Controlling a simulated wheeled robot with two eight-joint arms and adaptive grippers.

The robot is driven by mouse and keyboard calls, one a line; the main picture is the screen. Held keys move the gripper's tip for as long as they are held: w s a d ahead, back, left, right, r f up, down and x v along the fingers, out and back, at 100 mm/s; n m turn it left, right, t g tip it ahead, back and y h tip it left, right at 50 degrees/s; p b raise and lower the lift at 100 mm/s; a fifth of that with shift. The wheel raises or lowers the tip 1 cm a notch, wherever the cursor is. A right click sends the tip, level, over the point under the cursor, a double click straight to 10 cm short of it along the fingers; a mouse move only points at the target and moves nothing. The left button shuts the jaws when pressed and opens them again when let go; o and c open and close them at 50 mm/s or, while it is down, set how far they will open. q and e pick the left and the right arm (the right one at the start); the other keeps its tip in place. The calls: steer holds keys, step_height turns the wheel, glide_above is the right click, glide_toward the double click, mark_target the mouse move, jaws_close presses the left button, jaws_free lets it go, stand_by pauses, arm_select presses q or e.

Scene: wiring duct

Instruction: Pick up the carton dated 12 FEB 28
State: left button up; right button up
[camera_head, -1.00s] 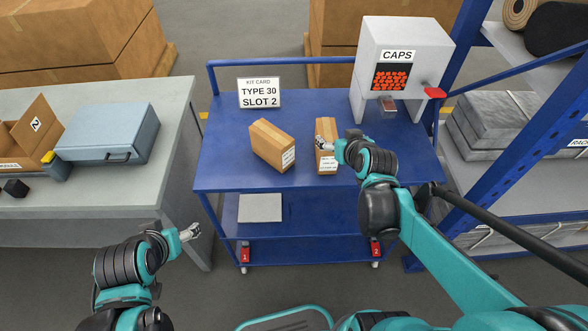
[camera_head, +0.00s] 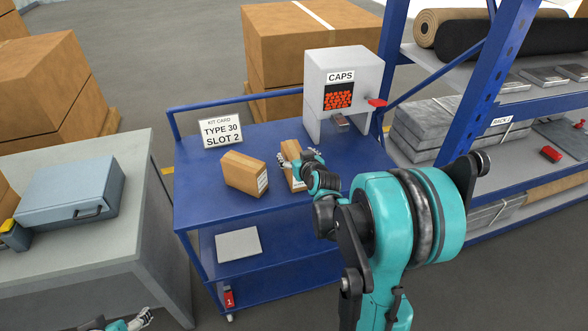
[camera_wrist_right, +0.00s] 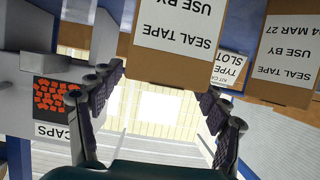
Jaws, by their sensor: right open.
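Two brown cartons stand on the blue cart. The left carton (camera_head: 244,174) is free of the grippers; in the right wrist view its label (camera_wrist_right: 287,45) reads SEAL TAPE, USE BY and a date ending "4 MAR 27". The right carton (camera_head: 292,154) is at my right gripper (camera_head: 302,160). In the right wrist view this carton (camera_wrist_right: 180,62) shows upside down ahead of the open fingers (camera_wrist_right: 160,85). Its label reads SEAL TAPE, USE BY; the date is cut off by the frame edge. My left gripper (camera_head: 141,318) is at the bottom edge, its opening unclear.
A grey CAPS dispenser (camera_head: 340,65) stands behind the right carton. A kit card (camera_head: 221,131) reading TYPE 30 SLOT 2 stands at the cart's back left. A blue case (camera_head: 72,188) lies on the left table. A blue rack post (camera_head: 477,90) rises at the right.

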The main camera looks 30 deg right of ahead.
steer(key=shift+x, duration=1.2)
steer(key=shift+s, duration=0.15)
steer(key=c, duration=0.4)
jaws_close()
